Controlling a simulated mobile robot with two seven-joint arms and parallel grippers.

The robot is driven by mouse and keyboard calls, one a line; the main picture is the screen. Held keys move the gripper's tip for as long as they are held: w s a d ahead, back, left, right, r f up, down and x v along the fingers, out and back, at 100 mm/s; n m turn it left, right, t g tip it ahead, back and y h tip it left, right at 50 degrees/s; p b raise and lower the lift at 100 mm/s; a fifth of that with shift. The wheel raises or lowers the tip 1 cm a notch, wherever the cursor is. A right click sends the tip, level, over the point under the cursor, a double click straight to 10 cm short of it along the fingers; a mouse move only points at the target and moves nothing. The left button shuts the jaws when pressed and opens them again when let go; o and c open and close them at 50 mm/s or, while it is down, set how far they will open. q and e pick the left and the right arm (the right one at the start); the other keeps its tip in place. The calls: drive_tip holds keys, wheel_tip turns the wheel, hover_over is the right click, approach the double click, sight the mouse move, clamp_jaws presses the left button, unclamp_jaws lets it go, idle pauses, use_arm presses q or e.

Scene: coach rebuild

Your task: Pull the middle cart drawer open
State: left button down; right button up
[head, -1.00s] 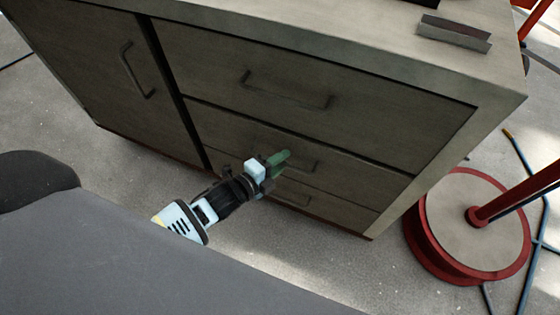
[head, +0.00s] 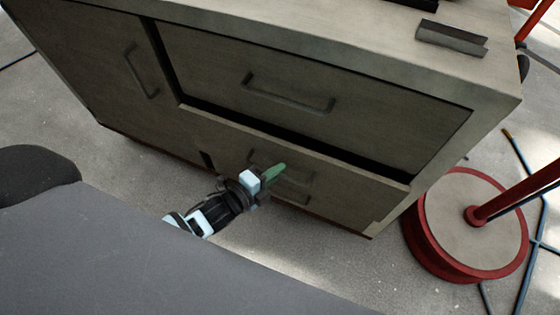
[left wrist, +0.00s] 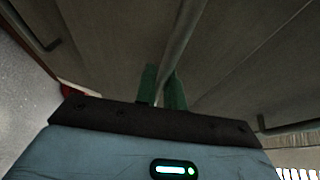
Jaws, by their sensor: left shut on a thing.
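The cart's middle drawer (head: 345,190) stands partly out in the head view, with a dark gap along its top edge below the top drawer. My left gripper (head: 273,174) is at the drawer's bar handle (head: 298,179), its green fingers shut on it. In the left wrist view the handle bar (left wrist: 182,45) runs between the two green fingers (left wrist: 162,88). The gripper hides part of the handle in the head view. My right gripper is not in view.
The top drawer (head: 370,105) is shut, and a door (head: 105,75) with its own handle is at the left. A dark metal piece (head: 452,38) lies on the cart top. A red-rimmed round base (head: 468,225) stands on the floor at the right, near blue cables.

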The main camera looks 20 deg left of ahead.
use_arm(q)
drive_tip(key=s+a+p, duration=0.1)
drive_tip(key=s+p, duration=0.3)
drive_tip(key=s, duration=2.4)
drive_tip(key=shift+s, duration=0.3)
drive_tip(key=c, duration=1.5)
unclamp_jaws()
drive_tip(key=v, duration=0.7)
drive_tip(key=shift+s+a, duration=0.2)
drive_tip(key=shift+s, duration=0.1)
